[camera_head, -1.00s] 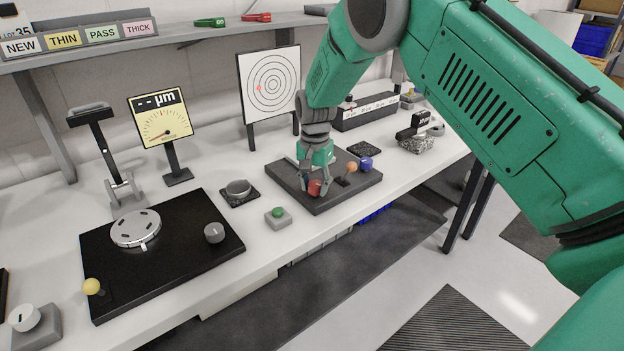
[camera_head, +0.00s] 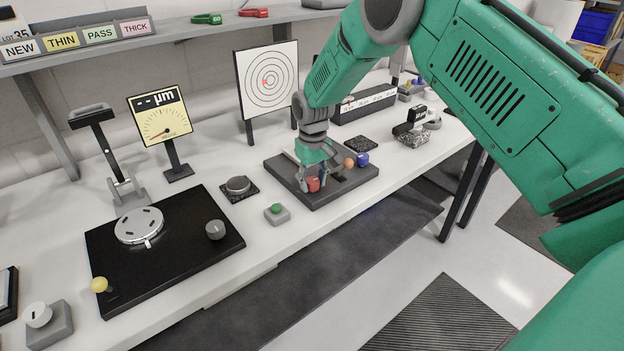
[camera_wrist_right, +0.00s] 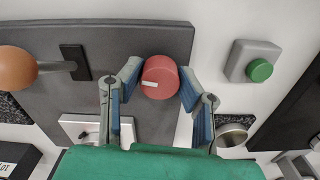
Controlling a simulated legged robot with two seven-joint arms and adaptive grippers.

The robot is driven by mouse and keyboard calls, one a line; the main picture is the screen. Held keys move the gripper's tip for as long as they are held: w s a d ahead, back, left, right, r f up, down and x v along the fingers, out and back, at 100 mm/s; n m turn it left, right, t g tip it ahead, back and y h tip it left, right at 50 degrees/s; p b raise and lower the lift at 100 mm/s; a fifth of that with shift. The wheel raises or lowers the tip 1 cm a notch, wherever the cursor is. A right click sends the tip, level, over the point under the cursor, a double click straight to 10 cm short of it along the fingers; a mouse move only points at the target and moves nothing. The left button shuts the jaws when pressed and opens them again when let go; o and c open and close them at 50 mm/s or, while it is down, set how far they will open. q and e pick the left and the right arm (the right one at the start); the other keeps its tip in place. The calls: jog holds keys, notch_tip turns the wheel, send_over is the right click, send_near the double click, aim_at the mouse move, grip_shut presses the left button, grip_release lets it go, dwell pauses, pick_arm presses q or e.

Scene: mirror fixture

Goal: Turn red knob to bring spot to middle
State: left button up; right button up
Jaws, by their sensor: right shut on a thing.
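The red knob (camera_head: 313,184) stands at the front of a dark grey fixture plate (camera_head: 318,203). In the right wrist view the red knob (camera_wrist_right: 160,70) shows a white mark on its face, toward the lower left. My right gripper (camera_head: 313,178) is shut on the knob, with a blue-padded finger on either side; the fingers also show in the right wrist view (camera_wrist_right: 160,84). A white target board (camera_head: 284,58) with black rings stands behind the plate. Its red spot (camera_head: 265,82) is just left of the rings' middle. My left gripper is not in view.
A grey box with a green button (camera_head: 276,208) sits left of the plate. A black plate (camera_head: 180,262) with a silver disc lies further left.

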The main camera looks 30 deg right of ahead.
aim_at(311, 179)
jog(key=n, duration=0.3)
jog(key=shift+w+r+n, duration=0.15)
jog(key=shift+w+n, duration=0.1)
jog(key=shift+n, duration=0.15)
jog(key=shift+n+p, duration=0.35)
jog(key=shift+n, duration=1.65)
jog(key=o, duration=1.1)
jog(key=shift+o, duration=0.2)
jog(key=shift+w+f, duration=0.1)
jog(key=shift+f, duration=0.15)
jog(key=shift+r, duration=0.5)
notch_tip(311, 179, up, 11)
